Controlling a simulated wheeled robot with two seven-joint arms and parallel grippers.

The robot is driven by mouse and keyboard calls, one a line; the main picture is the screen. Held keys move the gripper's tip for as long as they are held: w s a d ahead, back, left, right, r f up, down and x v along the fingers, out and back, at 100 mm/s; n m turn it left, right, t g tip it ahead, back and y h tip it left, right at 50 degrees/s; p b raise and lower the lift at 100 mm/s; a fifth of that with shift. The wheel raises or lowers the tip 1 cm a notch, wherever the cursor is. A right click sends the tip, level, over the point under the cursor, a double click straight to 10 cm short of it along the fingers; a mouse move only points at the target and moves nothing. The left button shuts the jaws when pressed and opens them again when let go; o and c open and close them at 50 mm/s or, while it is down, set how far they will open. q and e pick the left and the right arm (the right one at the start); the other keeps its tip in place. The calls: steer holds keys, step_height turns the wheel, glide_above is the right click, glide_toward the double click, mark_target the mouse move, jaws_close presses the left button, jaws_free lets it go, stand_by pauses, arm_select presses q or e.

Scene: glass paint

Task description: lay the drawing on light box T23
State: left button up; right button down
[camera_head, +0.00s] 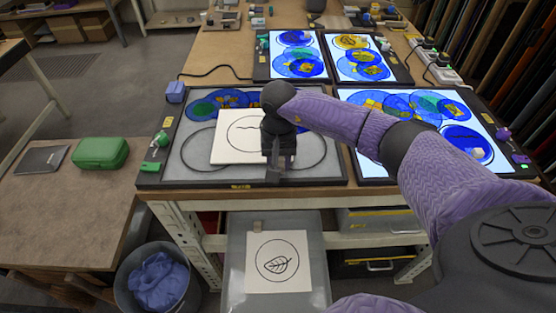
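A white drawing (238,148) with a circle and a wavy line is over the front-left light box (195,170), whose surface looks grey and unlit. I cannot tell whether it lies flat on the surface or is held just above it. My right gripper (279,160) points down at the drawing's right edge and hides part of it. Whether its fingers are shut on the sheet is hidden. Another white drawing (278,287) with a leaf in a circle lies on a grey surface below the table's front edge. The box labels are too small to read. My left gripper is not in view.
A lit light box (345,180) with blue and yellow glass discs is at the front right; two smaller lit ones (262,65) (405,75) stand behind. A green case (100,153) is on the left bench. A bin (125,275) with blue cloth stands below it.

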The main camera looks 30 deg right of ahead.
steer(key=shift+f, duration=0.15)
steer(key=shift+c, duration=1.9)
jaws_free()
steer(key=shift+r, duration=0.3)
step_height(320, 180, up, 12)
steer(key=p, duration=0.2)
steer(key=shift+f, duration=0.1)
